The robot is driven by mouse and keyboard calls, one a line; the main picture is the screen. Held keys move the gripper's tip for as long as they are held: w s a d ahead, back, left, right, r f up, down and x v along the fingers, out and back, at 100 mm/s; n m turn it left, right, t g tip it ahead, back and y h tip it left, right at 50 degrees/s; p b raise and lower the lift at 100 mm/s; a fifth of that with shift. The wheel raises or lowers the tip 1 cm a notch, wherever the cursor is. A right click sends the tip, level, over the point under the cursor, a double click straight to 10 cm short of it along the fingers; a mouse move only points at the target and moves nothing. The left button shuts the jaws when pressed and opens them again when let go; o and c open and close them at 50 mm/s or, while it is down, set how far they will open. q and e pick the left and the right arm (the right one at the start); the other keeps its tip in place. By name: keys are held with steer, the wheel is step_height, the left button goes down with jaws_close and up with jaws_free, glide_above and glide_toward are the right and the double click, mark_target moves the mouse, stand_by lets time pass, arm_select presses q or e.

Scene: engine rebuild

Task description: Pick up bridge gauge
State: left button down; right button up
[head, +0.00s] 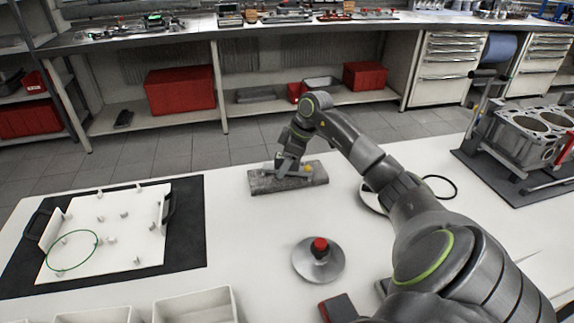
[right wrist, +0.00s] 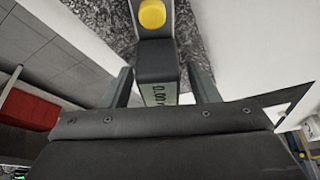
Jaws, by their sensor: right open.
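The bridge gauge (head: 302,171) lies on a grey stone-like block (head: 262,184) near the table's far edge. In the right wrist view the gauge (right wrist: 157,62) shows a yellow button and a small digital display. My right gripper (head: 283,168) is at the gauge, reaching down over it. In the right wrist view the right gripper (right wrist: 161,86) is open, with one finger on each side of the gauge's dark body. I cannot tell whether either finger touches it. My left gripper is not in view.
A white board with pegs and a green ring (head: 97,238) lies on a black mat (head: 190,240) at left. A metal disc with a red knob (head: 319,262) stands nearer me. An engine block (head: 530,135) is at right. White bins (head: 195,306) line the front.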

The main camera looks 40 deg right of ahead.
steer(key=shift+f, duration=0.15)
jaws_close()
stand_by(0.4)
